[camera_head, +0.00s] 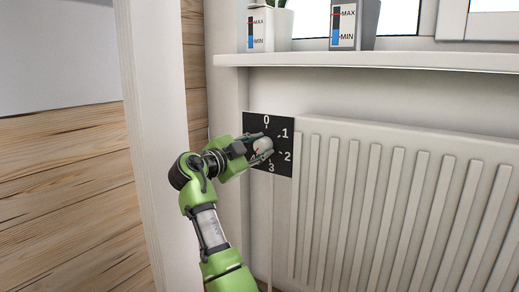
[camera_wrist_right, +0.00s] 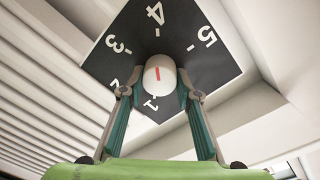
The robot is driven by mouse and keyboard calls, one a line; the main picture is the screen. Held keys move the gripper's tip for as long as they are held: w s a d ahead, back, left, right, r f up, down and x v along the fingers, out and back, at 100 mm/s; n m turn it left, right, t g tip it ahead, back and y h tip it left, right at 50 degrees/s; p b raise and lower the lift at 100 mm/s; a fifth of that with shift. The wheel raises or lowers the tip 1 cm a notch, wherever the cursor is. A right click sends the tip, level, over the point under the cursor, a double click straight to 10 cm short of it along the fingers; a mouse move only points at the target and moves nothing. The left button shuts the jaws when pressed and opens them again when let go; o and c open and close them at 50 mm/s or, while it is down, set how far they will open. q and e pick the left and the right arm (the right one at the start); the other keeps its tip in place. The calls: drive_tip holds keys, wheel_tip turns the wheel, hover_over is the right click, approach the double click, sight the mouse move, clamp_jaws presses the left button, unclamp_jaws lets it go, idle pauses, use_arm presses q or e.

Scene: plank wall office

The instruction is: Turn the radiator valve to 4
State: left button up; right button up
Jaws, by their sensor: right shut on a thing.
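The radiator valve is a white knob (camera_head: 263,146) on a black dial plate (camera_head: 284,169) at the left end of the radiator. In the head view 0, 1, 2 and 3 are readable; my gripper hides the rest. In the right wrist view the knob (camera_wrist_right: 160,82) has a red mark on its face, and the mark points up the picture, roughly at the 4 on the plate (camera_wrist_right: 178,28). My right gripper (camera_head: 262,145) is shut on the knob, with one finger on each side of it (camera_wrist_right: 160,93). My left gripper is out of view.
The ribbed white radiator (camera_head: 400,205) extends right from the dial. A white windowsill (camera_head: 370,61) juts out above, holding two planters (camera_head: 260,30) (camera_head: 354,25) with MAX and MIN gauges. A white vertical post (camera_head: 162,150) stands close on the left of my right arm.

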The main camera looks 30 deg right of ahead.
drive_tip(key=shift+r+m, duration=0.15)
drive_tip(key=shift+m, duration=0.15)
drive_tip(key=o, duration=1.1)
drive_tip(key=shift+d, duration=0.1)
drive_tip(key=v, duration=1.2)
